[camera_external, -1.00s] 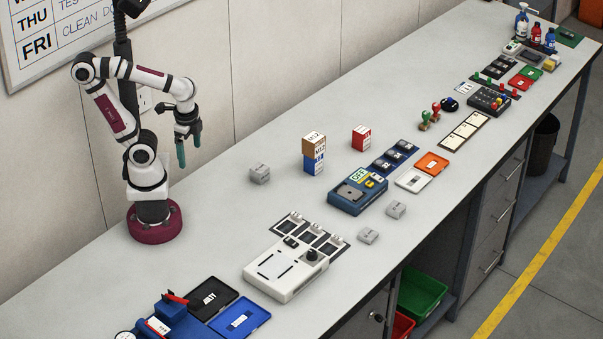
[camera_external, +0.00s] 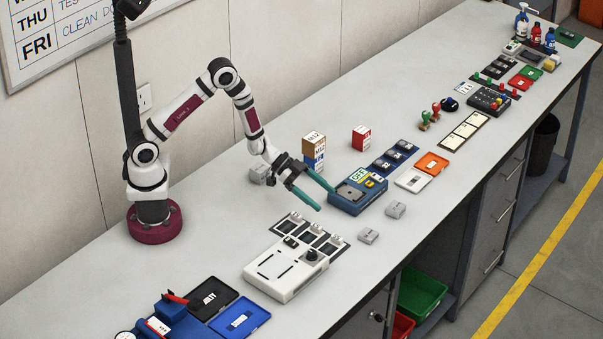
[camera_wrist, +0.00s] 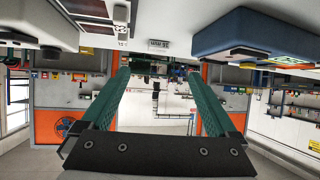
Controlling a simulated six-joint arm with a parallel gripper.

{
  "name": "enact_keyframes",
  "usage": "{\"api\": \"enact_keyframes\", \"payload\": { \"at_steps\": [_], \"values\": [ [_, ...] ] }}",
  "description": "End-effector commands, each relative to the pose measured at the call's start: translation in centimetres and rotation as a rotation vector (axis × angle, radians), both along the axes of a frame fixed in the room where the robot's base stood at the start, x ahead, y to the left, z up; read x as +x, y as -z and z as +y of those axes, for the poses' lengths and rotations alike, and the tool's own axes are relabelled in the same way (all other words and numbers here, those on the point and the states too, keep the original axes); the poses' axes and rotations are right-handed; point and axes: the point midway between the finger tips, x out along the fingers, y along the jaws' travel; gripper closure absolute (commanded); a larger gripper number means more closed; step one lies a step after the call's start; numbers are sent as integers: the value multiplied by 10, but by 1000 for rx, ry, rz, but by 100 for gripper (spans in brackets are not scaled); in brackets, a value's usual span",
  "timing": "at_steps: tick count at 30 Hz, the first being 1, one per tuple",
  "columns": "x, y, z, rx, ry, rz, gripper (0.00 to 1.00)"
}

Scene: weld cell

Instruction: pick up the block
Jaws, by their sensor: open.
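Several small grey blocks are in the external view: one (camera_external: 396,210) right of centre, one (camera_external: 368,236) just in front of it, and one (camera_external: 258,175) behind my wrist, partly hidden. I cannot tell which block is meant. My gripper (camera_external: 327,199) is open with nothing between its teal fingers. It hangs above the bench, left of the two front blocks and beside the blue device. In the wrist view, which looks upside down, the open fingers (camera_wrist: 158,74) frame the room. A small pale labelled block (camera_wrist: 158,45) shows beyond the fingertips.
A blue device (camera_external: 356,198) stands close to my fingers. A white panel device (camera_external: 285,270) with sockets is in front. A brown box (camera_external: 314,143) on a blue one and a red-and-white box (camera_external: 361,138) stand behind. The bench around the front blocks is clear.

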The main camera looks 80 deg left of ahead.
Motion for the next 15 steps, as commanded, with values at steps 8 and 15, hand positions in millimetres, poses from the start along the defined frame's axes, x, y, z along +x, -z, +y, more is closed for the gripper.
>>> {"api": "enact_keyframes", "payload": {
  "at_steps": [8, 15],
  "values": [
    [53, 36, -39, -7, 7, -2, 6],
    [80, 51, -57, -6, 5, -2, 6]
  ]
}}
